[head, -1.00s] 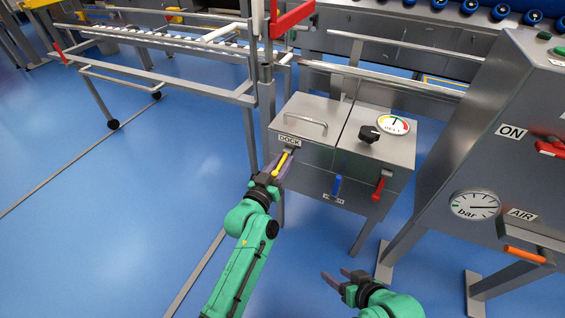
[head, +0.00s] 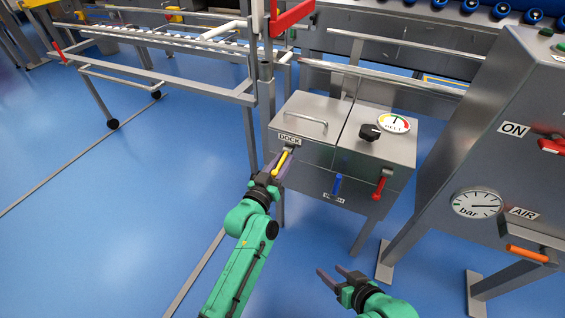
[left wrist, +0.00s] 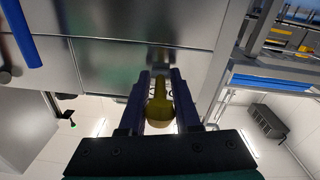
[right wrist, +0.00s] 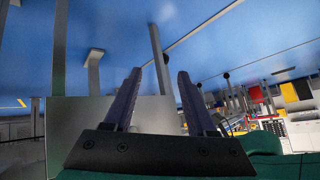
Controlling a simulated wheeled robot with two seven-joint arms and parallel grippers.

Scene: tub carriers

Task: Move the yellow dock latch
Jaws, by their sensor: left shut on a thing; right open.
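The yellow dock latch (head: 282,164) is a short yellow handle below the DOCK label (head: 289,140) on the left front of the steel cabinet (head: 345,140). It points down and slightly left. My left gripper (head: 276,166) is shut on it; in the left wrist view the latch's rounded yellow end (left wrist: 159,105) sits between the two fingers. My right gripper (head: 341,274) is open and empty, low in front of the cabinet. The right wrist view shows its fingers (right wrist: 154,100) apart with nothing between them.
The cabinet also carries a blue handle (head: 337,186), a red handle (head: 379,187), a black knob (head: 369,132) and a belt gauge (head: 394,123). A larger panel (head: 500,170) with an orange handle (head: 527,253) stands at right. Blue floor is clear at left.

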